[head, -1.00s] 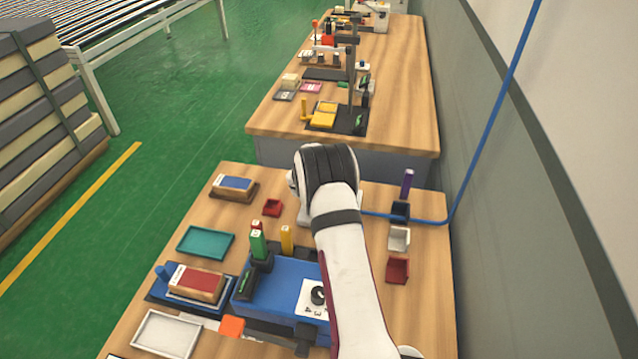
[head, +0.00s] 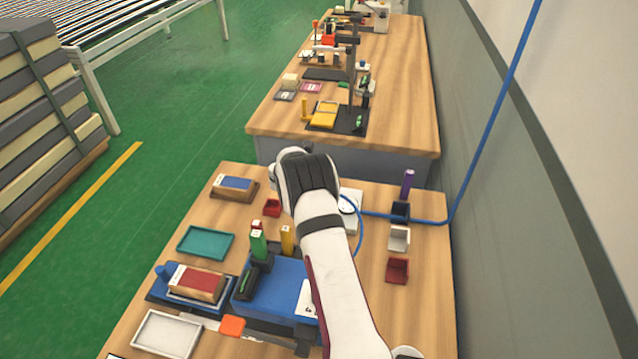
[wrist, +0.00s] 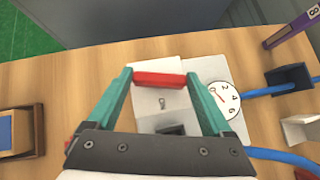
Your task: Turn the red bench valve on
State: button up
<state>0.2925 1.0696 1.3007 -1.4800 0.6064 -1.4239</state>
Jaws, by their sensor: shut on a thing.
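The red bench valve shows in the wrist view as a red bar handle (wrist: 158,79) over a pale plate (wrist: 145,103). My gripper (wrist: 160,82) has green fingers, one at each end of the bar, and is shut on it. A round white dial with numbers (wrist: 222,101) and a red pointer sits just right of the fingers. In the head view the dial's plate (head: 353,222) shows beside my wrist, while my arm hides the handle and fingertips. I cannot tell how far the handle is turned.
A blue hose (head: 420,219) runs from the dial toward the wall. Small bins, including a red one (head: 397,271), line the bench's right side. A blue box (head: 275,290) with green and yellow upright pieces stands in front. A teal tray (head: 206,243) lies left.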

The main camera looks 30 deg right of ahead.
jog(key=m+g, duration=0.1)
jog(key=m+g+h, duration=0.1)
jog(key=m, duration=0.1)
jog(key=m+g, duration=0.2)
jog(key=shift+w+r, duration=0.1)
jog(key=shift+w, duration=0.25)
jog(key=shift+m, duration=0.3)
jog(key=shift+m+g, duration=0.3)
jog(key=o, duration=1.1)
jog(key=shift+o, duration=0.2)
